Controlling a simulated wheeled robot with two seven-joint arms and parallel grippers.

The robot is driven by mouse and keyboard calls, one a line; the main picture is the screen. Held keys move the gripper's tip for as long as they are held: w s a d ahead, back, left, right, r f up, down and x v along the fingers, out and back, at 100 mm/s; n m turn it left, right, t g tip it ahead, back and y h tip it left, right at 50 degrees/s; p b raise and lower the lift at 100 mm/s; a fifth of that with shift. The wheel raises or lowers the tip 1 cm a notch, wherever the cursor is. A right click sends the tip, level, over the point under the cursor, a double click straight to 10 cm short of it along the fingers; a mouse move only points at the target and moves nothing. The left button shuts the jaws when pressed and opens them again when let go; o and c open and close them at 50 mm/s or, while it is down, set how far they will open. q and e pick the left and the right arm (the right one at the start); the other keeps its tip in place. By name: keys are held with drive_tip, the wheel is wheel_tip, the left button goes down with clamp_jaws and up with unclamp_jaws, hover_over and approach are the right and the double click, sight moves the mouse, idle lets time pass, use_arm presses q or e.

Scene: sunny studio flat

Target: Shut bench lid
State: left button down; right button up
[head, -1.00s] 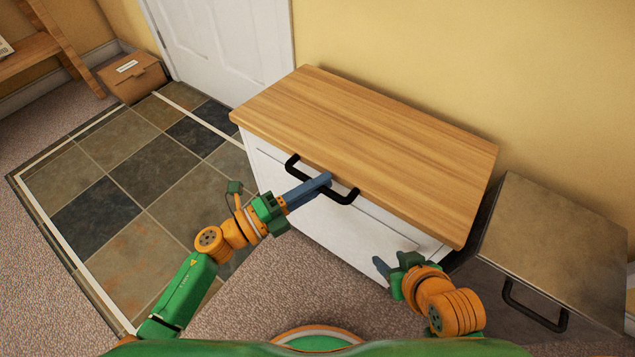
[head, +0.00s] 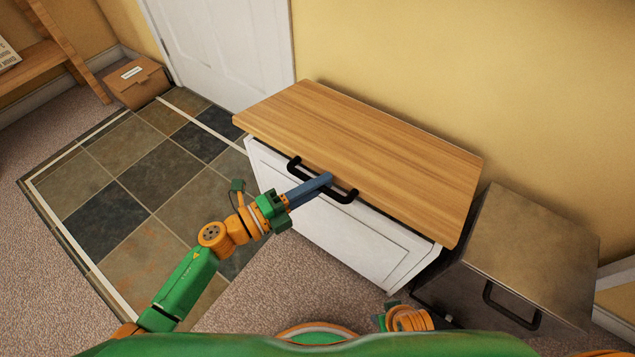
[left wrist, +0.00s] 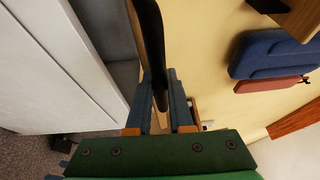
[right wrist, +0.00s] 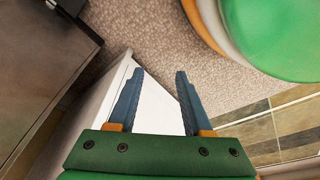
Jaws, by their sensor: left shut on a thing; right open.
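The bench is a white box (head: 330,225) with a wooden lid (head: 370,150) and a black bar handle (head: 342,194) at the lid's front edge. A thin dark gap shows under the front edge, so the lid looks slightly raised. My left gripper (head: 326,180) is shut on the handle. In the left wrist view the handle (left wrist: 152,45) runs between its fingers (left wrist: 163,100), with a grey strip between the handle and the white front panel. My right gripper (right wrist: 157,95) is open and empty, low by the bench's white corner. In the head view its fingers are hidden.
A dark metal-like box (head: 535,245) with a black handle stands close to the bench's right end. A cardboard box (head: 138,82) sits by the white door (head: 220,35). Tiled floor (head: 125,190) lies clear on the left, with carpet in front of the bench.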

use_arm(q)
drive_tip(key=shift+w+r, duration=0.15)
drive_tip(key=shift+r, duration=0.2)
use_arm(e)
drive_tip(key=shift+s+d+f, duration=0.1)
drive_tip(key=shift+s+f, duration=0.2)
drive_tip(key=shift+f, duration=0.05)
use_arm(q)
drive_tip(key=c, duration=0.8)
unclamp_jaws()
drive_tip(key=shift+f, duration=0.1)
drive_tip(key=shift+a, duration=0.1)
drive_tip(key=v, duration=0.7)
use_arm(e)
drive_tip(key=shift+s+d+f, duration=0.1)
drive_tip(key=shift+s+f, duration=0.3)
drive_tip(key=shift+s, duration=0.05)
